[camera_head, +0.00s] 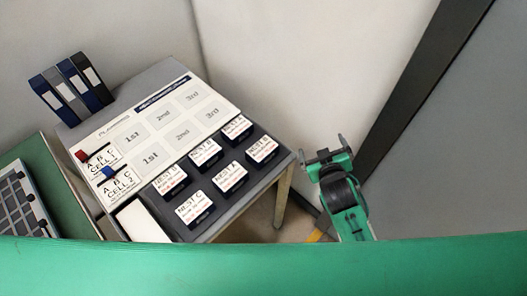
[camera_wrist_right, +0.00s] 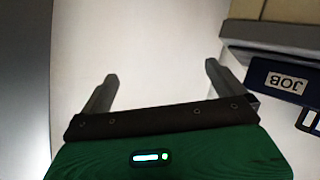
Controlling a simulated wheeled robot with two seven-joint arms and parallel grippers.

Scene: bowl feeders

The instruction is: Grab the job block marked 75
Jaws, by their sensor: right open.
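Several dark job blocks with white-and-red labels stand in two rows on the near part of the sloped board (camera_head: 285,165). They include blocks at the back right (camera_head: 237,129), middle (camera_head: 230,176) and front (camera_head: 194,208). Their labels seem to read NEST with a letter; I cannot read a 75 on any. My right gripper (camera_head: 324,150) is open and empty, right of the board and apart from the blocks. In the right wrist view the gripper (camera_wrist_right: 161,72) has nothing between its fingers, and a dark block labelled JOB (camera_wrist_right: 287,82) shows at the right edge. My left gripper is not in view.
The board's far part has a white panel (camera_head: 150,125) with printed 1st, 2nd and 3rd squares and small red (camera_head: 82,155) and blue (camera_head: 108,171) pieces. Dark binders (camera_head: 70,85) stand behind it. A white box (camera_head: 140,222) is at the front left. A dark post (camera_head: 420,90) rises at right.

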